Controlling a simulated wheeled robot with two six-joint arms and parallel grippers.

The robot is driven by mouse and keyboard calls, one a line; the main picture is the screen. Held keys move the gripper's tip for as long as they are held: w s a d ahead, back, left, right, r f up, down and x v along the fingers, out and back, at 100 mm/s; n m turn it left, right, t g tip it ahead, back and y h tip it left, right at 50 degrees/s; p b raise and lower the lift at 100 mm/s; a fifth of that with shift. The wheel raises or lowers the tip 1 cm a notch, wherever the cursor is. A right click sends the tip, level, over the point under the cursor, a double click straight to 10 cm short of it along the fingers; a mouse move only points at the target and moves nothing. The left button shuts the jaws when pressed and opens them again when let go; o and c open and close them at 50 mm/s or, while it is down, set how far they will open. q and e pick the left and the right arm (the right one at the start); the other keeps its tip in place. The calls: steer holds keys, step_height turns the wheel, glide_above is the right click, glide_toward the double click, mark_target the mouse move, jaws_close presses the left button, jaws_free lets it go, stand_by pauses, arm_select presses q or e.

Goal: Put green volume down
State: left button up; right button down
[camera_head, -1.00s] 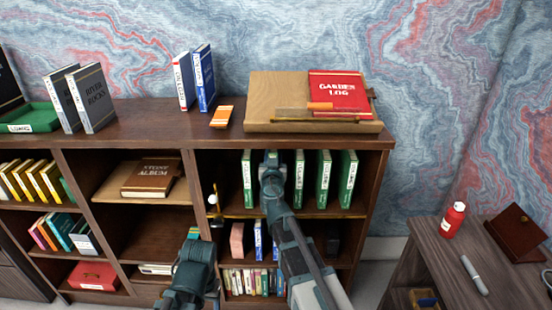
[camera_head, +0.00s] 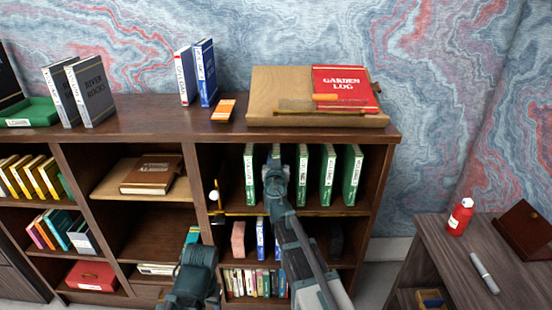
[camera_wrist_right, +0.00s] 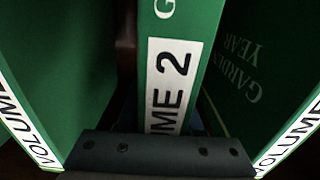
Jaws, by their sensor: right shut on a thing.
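A row of green volumes (camera_head: 328,175) stands upright in the upper right compartment of the bookcase. My right gripper (camera_head: 275,163) reaches into this row, between the leftmost green book (camera_head: 248,176) and another green book (camera_head: 301,176). In the right wrist view it is shut on the green volume (camera_wrist_right: 172,85), whose spine label ends in "ME 2". Green neighbours stand close on its left (camera_wrist_right: 50,75) and right (camera_wrist_right: 262,75). The wrist view does not show the book's bottom edge. My left gripper (camera_head: 193,236) is low in front of the bookcase; its fingers are unclear.
The bookcase top (camera_head: 150,125) carries a wooden stand (camera_head: 262,100) with a red garden log (camera_head: 343,88), blue and white books and grey books. Lower shelves hold smaller books. A side desk (camera_head: 440,265) with a red bottle (camera_head: 460,217) stands at right.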

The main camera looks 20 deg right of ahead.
steer(key=shift+f, duration=0.15)
steer(key=c, duration=0.6)
jaws_free()
steer(key=shift+o, duration=0.2)
steer(key=v, duration=1.2)
steer(key=shift+r, duration=0.25)
